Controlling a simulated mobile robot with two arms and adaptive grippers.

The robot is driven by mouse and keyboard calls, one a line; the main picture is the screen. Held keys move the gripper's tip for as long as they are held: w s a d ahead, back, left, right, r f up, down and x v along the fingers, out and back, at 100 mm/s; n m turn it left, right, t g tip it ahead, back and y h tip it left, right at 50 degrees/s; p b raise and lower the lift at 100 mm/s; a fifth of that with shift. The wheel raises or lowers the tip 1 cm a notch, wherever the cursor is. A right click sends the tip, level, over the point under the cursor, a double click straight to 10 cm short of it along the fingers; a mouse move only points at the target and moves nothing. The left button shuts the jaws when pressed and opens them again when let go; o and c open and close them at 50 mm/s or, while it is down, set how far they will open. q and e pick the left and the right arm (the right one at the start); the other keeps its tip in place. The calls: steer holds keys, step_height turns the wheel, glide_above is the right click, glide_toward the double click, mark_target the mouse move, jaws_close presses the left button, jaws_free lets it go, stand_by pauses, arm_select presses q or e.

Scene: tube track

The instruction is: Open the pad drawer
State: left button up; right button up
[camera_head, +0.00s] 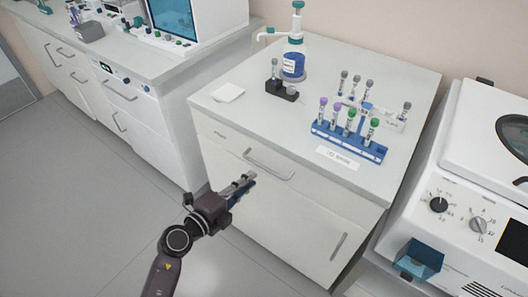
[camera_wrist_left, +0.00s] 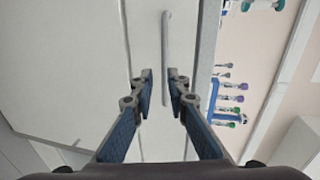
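The drawer (camera_head: 222,145) is in the front of the white middle cabinet, under its worktop, and looks shut. Its long grey bar handle (camera_head: 268,166) shows on the front. My left gripper (camera_head: 246,183) is in front of the cabinet, just below the left part of the handle in the head view. In the left wrist view the fingers (camera_wrist_left: 162,88) are open and empty, and the handle (camera_wrist_left: 165,50) lies ahead, in line with the gap between the fingertips. The gripper appears apart from the handle. My right gripper is not in view.
A white centrifuge (camera_head: 455,190) is on the right. The floor (camera_head: 80,200) at left is clear.

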mark_target(263, 166)
arm_select(q)
steer(key=x, duration=0.5)
steer(key=b+x, duration=0.1)
steer(key=x, duration=0.1)
steer(key=shift+w+d+r, duration=0.2)
steer(key=shift+w+r, duration=0.15)
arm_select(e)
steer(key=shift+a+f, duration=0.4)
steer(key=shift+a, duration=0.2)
arm_select(q)
steer(key=shift+c, duration=0.4)
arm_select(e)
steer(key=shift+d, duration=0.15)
arm_select(q)
jaws_close()
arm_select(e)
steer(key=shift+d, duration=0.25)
